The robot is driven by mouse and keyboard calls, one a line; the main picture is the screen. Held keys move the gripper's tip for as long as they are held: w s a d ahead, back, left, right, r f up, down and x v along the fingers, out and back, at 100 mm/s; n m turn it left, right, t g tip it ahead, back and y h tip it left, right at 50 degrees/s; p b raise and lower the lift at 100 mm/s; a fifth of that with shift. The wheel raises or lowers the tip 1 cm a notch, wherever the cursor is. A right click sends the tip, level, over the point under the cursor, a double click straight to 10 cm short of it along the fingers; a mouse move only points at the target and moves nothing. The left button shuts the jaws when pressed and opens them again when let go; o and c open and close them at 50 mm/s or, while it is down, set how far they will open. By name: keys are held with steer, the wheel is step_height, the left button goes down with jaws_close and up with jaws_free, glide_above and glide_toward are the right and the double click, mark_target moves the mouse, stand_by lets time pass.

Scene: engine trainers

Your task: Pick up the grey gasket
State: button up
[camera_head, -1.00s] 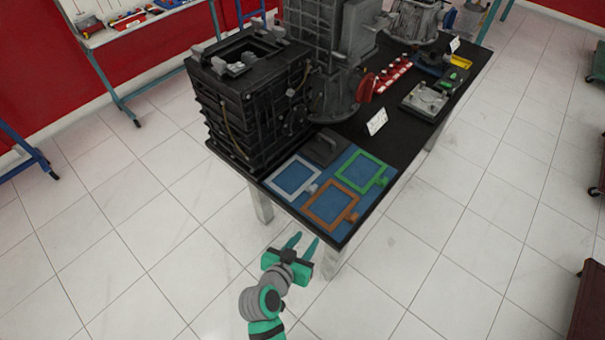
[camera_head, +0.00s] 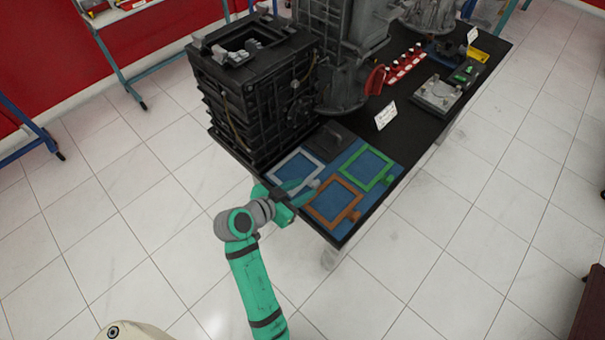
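The grey gasket (camera_head: 298,156) is a light grey square frame with a small tab at its lower right. It lies on the blue mat (camera_head: 340,143) at the table's near left. My gripper (camera_head: 296,189) is over the mat's front edge, beside the grey gasket's near side, and its fingers cover part of that side and point toward the tab. The fingers look apart with nothing seen between them. I cannot tell whether they touch the gasket.
An orange gasket (camera_head: 312,202) lies just right of my gripper, and a green gasket (camera_head: 386,180) lies farther right. A tall black engine block (camera_head: 225,107) stands close behind. A white card (camera_head: 386,115) stands on the black table (camera_head: 419,137). The floor in front is clear.

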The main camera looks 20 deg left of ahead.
mark_target(315, 184)
steer(key=shift+x, duration=2.8)
steer(key=shift+s+f, duration=0.1)
steer(key=shift+f, duration=0.05)
jaws_close()
